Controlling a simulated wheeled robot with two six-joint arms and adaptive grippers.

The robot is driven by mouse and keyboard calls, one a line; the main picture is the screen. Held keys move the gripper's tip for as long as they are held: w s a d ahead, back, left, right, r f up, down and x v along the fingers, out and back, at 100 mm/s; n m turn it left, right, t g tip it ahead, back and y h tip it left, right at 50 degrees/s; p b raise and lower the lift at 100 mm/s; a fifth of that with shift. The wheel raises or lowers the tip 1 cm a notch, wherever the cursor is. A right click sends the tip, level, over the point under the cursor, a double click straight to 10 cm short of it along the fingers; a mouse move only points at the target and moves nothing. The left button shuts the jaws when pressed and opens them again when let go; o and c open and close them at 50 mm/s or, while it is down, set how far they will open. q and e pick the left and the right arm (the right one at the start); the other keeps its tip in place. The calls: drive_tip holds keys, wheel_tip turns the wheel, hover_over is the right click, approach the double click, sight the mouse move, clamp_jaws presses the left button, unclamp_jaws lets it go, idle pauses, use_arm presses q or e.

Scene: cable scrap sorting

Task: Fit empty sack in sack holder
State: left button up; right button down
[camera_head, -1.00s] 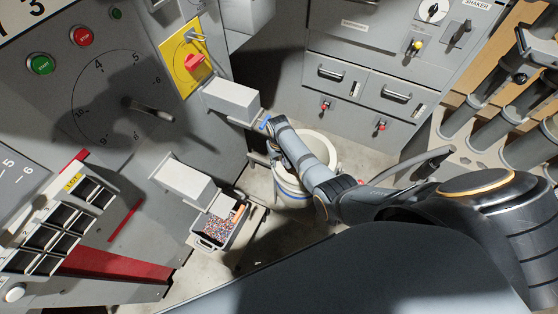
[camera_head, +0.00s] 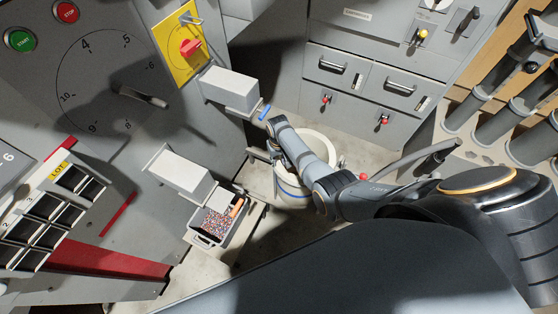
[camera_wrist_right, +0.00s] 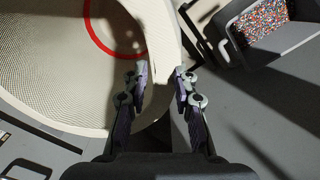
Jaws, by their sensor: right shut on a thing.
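A pale, open-topped round container with a woven texture, apparently the sack (camera_head: 290,188), stands low behind my right forearm in the head view. It has a dark blue band outside. In the right wrist view the sack (camera_wrist_right: 50,70) opens at the upper left, with a red ring inside. My right gripper (camera_wrist_right: 160,75) is closed on its rim, which runs between the fingertips. In the head view its fingers are mostly hidden by the wrist. I cannot single out the sack holder. My left gripper is not in view.
A grey tray of coloured granules (camera_head: 216,225) stands left of the sack; it also shows in the wrist view (camera_wrist_right: 265,25). Two grey boxes (camera_head: 230,88) (camera_head: 180,170) jut from the machine at left. Drawers (camera_head: 330,65) stand behind. Several grey tubes (camera_head: 500,110) stand at right.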

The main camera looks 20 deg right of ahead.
drive_tip(key=shift+s+d+p, duration=0.2)
drive_tip(key=shift+d+p, duration=0.15)
drive_tip(key=shift+d, duration=0.1)
idle(0.3)
drive_tip(key=c, duration=1)
unclamp_jaws()
drive_tip(key=shift+r, duration=0.2)
wheel_tip(320, 180, up, 12)
drive_tip(key=shift+f, duration=0.25)
